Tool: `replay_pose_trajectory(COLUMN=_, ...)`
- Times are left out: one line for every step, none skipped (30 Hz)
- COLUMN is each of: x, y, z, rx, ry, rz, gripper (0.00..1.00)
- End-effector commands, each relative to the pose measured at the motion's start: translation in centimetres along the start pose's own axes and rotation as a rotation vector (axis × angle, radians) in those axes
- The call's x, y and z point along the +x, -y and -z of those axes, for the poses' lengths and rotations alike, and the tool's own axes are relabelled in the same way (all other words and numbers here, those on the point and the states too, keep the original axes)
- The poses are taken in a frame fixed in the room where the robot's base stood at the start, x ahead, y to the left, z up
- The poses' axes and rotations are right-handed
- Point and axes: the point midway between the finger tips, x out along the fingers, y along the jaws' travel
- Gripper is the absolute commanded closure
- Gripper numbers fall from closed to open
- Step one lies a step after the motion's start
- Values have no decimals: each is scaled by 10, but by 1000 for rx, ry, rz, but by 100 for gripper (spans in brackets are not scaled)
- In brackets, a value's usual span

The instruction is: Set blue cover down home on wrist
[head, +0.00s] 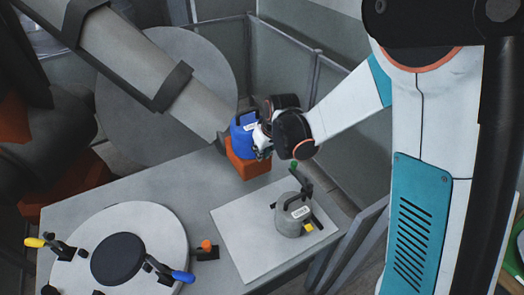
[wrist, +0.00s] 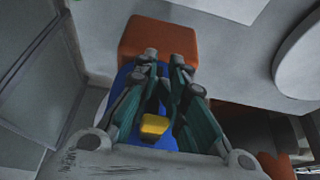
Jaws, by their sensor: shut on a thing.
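The blue cover (head: 243,137), with a black handle on top and a white label, stands upright at the far edge of the table, at the top of an orange block (head: 248,167). I cannot tell whether it is fully seated there. My gripper (head: 262,140) is shut on the cover from its right side. In the wrist view the fingers (wrist: 166,70) lie in front of the blue cover (wrist: 122,78), with a yellow part (wrist: 154,126) between them and the orange block (wrist: 160,36) beyond. No part plainly recognisable as the wrist shows; the contact is hidden.
A grey lidded pot (head: 293,218) with clamps stands on a white board (head: 240,238). A round white mould (head: 165,235) with yellow- and blue-handled clamps is at front left. A thick grey tube (head: 145,65) slants close to the cover. Grey panels (head: 285,65) stand behind.

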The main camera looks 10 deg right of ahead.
Motion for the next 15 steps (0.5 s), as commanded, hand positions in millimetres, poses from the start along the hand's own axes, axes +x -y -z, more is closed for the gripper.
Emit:
replay_pose_trajectory(x=2, y=0, z=-1, rx=0, ry=0, rz=0, gripper=100)
replay_pose_trajectory(x=2, y=0, z=-1, rx=0, ry=0, rz=0, gripper=100)
replay_pose_trajectory(x=2, y=0, z=-1, rx=0, ry=0, rz=0, gripper=100)
replay_pose_trajectory(x=2, y=0, z=-1, rx=0, ry=0, rz=0, gripper=100)
replay_pose_trajectory(x=3, y=0, z=-1, rx=0, ry=1, rz=0, gripper=100)
replay_pose_trajectory(x=2, y=0, z=-1, rx=0, ry=1, rz=0, gripper=100)
replay_pose_trajectory(x=2, y=0, z=-1, rx=0, ry=1, rz=0, gripper=100)
replay_pose_trajectory(x=2, y=0, z=-1, rx=0, ry=1, rz=0, gripper=100)
replay_pose_trajectory(x=2, y=0, z=-1, rx=0, ry=1, rz=0, gripper=100)
replay_pose_trajectory(x=2, y=0, z=-1, rx=0, ry=1, rz=0, gripper=100)
replay_pose_trajectory(x=2, y=0, z=-1, rx=0, ry=1, rz=0, gripper=100)
replay_pose_trajectory(x=2, y=0, z=-1, rx=0, ry=0, rz=0, gripper=80)
replay_pose_trajectory(x=2, y=0, z=-1, rx=0, ry=0, rz=0, gripper=73)
replay_pose_trajectory(x=2, y=0, z=-1, rx=0, ry=0, rz=0, gripper=66)
replay_pose_trajectory(x=2, y=0, z=-1, rx=0, ry=0, rz=0, gripper=61)
